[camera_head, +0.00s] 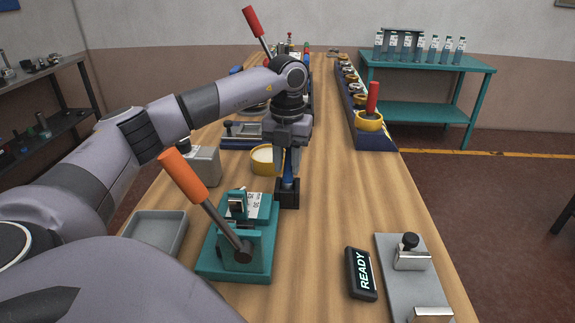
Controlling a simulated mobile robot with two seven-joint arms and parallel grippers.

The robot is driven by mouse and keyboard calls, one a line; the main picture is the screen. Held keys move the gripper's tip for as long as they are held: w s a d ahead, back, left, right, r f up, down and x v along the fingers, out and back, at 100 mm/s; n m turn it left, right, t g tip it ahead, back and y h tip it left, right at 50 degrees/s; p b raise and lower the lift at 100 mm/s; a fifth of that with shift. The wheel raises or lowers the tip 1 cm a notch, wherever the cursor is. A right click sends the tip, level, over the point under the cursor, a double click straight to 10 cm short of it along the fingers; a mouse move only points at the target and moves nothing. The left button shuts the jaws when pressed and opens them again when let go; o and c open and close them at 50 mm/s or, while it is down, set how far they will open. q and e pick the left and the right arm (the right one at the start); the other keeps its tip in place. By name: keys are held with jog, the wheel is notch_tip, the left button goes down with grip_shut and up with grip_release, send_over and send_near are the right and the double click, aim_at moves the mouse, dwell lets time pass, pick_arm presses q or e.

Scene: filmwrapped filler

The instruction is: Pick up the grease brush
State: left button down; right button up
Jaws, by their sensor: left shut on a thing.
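The grease brush appears to be the slim blue piece (288,183) that stands upright in a small black holder (289,200) on the wooden bench. My left gripper (288,168) points straight down over the holder and is shut on the top of the blue piece. Its fingers hide the upper part. The lower end is hidden inside the holder, and I cannot tell whether it touches the bottom. A yellow round tub (262,168) with pale contents stands just left of the gripper. My right gripper is out of view.
A teal lever press (262,262) with an orange handle stands just in front of the holder. A grey tray (158,230) lies left. A black READY display (360,273) and a grey fixture plate (393,290) lie front right. The bench right of the holder is clear.

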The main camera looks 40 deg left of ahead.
pick_arm(q)
notch_tip(320, 180, up, 9)
notch_tip(320, 180, up, 9)
jog(key=p, duration=0.3)
send_over(288, 170)
jog(key=shift+r, duration=0.95)
